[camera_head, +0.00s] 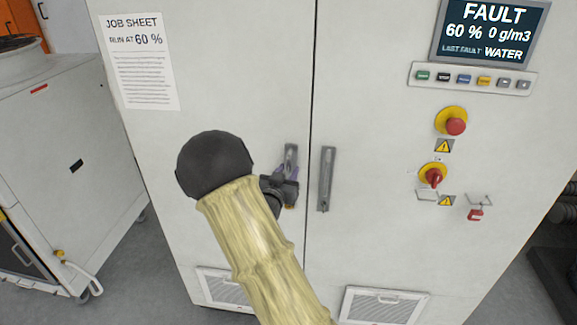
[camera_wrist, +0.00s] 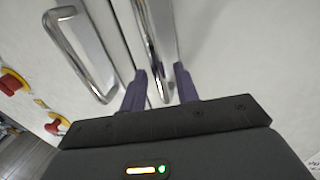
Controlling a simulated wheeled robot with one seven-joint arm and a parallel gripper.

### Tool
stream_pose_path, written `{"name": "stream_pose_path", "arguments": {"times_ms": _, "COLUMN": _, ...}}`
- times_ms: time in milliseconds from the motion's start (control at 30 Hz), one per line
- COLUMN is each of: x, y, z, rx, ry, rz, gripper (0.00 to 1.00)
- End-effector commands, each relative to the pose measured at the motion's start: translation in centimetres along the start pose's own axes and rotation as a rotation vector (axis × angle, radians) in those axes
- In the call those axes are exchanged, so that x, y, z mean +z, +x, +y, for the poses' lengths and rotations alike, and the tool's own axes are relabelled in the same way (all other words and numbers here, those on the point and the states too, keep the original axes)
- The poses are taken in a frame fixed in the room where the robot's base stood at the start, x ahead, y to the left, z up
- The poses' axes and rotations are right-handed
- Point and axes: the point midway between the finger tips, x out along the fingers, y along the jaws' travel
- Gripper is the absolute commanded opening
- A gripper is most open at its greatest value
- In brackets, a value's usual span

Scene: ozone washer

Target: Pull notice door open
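The notice door (camera_head: 215,150) is the left white cabinet door, with a printed job sheet (camera_head: 140,62) at its upper left. It looks closed, level with the door beside it. Its upright metal bar handle (camera_head: 291,153) is near the seam; its lower part is hidden behind my gripper (camera_head: 288,187). In the wrist view, the two dark purple fingers of my gripper (camera_wrist: 160,82) are apart, one on each side of the notice door's handle (camera_wrist: 147,28). A gap shows beside the bar, so the fingers look open around it; contact is unclear.
The right door (camera_head: 380,120) has its own bar handle (camera_head: 326,178) close by. It carries a fault screen (camera_head: 490,30), red knobs (camera_head: 455,126) and a red lock (camera_head: 475,214). A white wheeled machine (camera_head: 60,150) stands left, with some bare floor (camera_head: 145,265) between.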

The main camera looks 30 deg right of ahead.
Motion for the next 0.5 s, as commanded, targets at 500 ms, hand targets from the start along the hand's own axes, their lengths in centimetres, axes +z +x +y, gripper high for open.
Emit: {"name": "stream_pose_path", "arguments": {"times_ms": 500, "x": 0.0, "y": 1.6, "z": 0.0, "rx": 0.0, "ry": 0.001, "rz": -0.001, "gripper": 0.19}}
